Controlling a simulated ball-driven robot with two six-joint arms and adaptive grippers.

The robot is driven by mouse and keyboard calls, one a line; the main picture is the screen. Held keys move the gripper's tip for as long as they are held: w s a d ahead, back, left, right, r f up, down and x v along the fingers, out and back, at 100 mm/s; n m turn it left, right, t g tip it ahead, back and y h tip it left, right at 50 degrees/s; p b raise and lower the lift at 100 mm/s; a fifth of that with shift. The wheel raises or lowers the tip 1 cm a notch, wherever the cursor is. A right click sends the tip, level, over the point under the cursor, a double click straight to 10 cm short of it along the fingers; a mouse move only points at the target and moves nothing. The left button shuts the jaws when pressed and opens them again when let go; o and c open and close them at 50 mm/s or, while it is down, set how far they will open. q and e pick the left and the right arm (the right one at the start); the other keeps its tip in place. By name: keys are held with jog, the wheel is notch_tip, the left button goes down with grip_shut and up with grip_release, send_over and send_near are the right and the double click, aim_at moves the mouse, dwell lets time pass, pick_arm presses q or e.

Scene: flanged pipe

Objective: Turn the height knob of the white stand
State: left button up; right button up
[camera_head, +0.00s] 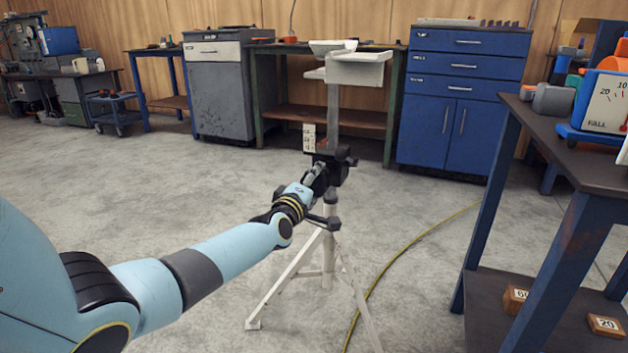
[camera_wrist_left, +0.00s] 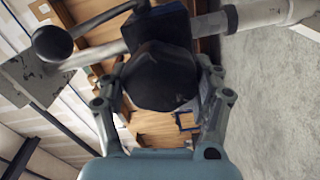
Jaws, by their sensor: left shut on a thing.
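The white stand (camera_head: 329,245) stands upright on the floor in the middle of the head view, with splayed tripod legs and a white cradle at the top. A black clamp block sits midway up its column. The black height knob (camera_wrist_left: 160,76) fills the middle of the left wrist view, on the near side of that block. My left gripper (camera_head: 322,172) reaches the block from the left. Its two fingers are shut around the knob, one on each side, as the left wrist view shows. In the head view the gripper mostly hides the knob. My right gripper is not in view.
A yellow cable (camera_head: 408,254) runs along the floor right of the stand. The floor left of the stand is clear.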

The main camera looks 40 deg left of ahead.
pick_arm(q)
jog(key=shift+f, duration=0.1)
jog(key=shift+m, duration=0.3)
jog(key=o, duration=1.2)
jog(key=v, duration=1.2)
jog(key=shift+d, duration=0.1)
